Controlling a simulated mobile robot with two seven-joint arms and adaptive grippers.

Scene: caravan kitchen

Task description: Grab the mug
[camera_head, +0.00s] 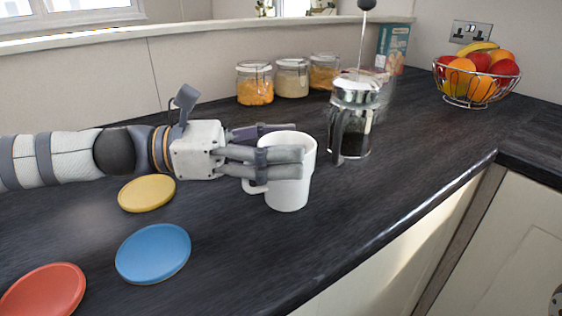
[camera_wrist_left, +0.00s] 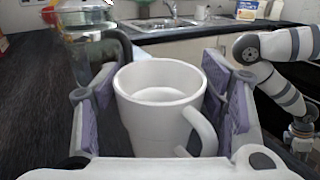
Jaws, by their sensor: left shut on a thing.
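The white mug (camera_head: 287,192) is upright at the middle of the dark worktop, its handle to the left in the head view. My left gripper (camera_head: 298,146) reaches in from the left, with one finger across the mug's near side and the other behind it. It is shut on the mug. In the left wrist view the mug (camera_wrist_left: 160,110) sits between the two finger pads, its handle at lower right. I cannot tell whether its base touches the worktop. My right gripper (camera_wrist_left: 303,135) shows small at the right edge of that view; its jaw state is unclear.
A glass coffee press (camera_head: 352,125) stands close behind the mug to the right. Yellow (camera_head: 147,193), blue (camera_head: 153,253) and red (camera_head: 43,291) discs lie at left. Jars (camera_head: 291,78) and a fruit bowl (camera_head: 476,100) stand at the back. The worktop's front edge (camera_head: 400,216) runs at right.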

